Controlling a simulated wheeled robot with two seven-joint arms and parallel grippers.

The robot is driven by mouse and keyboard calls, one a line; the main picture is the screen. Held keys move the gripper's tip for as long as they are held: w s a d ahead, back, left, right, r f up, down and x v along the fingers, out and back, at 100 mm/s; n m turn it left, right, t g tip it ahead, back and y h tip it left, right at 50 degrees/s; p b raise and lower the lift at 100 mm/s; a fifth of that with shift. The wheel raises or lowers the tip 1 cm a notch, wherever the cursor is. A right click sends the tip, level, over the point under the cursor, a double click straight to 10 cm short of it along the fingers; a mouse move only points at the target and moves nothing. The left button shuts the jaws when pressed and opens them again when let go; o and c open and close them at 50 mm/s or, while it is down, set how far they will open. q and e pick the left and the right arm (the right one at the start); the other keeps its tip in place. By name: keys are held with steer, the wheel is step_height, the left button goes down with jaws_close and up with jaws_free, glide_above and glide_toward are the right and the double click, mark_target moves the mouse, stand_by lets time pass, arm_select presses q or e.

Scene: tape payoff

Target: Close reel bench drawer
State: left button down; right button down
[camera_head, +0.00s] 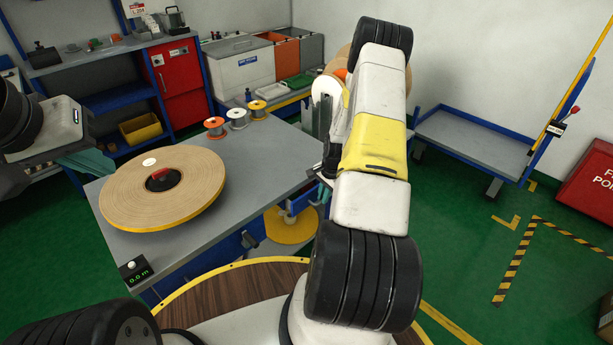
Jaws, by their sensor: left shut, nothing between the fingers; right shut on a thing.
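The reel bench (243,158) has a grey top carrying a large tan tape reel (163,186) with a dark hub. My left gripper (90,161), with teal fingers, is shut and empty beside the bench's left edge, just left of the reel.
Small spools (237,118) stand along the bench's back edge. A counter box (136,270) sits at its front corner. A yellow disc (290,226) is low by the bench's right side. A blue cart (475,142) stands right; green floor between is clear.

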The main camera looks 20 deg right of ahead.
mark_target(315, 188)
steer(key=shift+w+a+r, duration=0.1)
steer(key=shift+w+a, duration=0.15)
steer(key=shift+w, duration=0.4)
steer(key=shift+w+a+f, duration=0.1)
steer(key=shift+w+a, duration=0.2)
steer(key=shift+w, duration=0.4)
steer(key=shift+w+a+r, duration=0.1)
steer(key=shift+w+a, duration=0.15)
steer(key=shift+w, duration=0.4)
steer(key=c, duration=1.5)
jaws_free()
steer(key=shift+w+a, duration=0.1)
steer(key=r, duration=0.2)
steer(key=s+r, duration=0.1)
steer(key=r, duration=0.4)
steer(key=shift+s+d+r, duration=0.2)
steer(key=shift+d+r, duration=0.1)
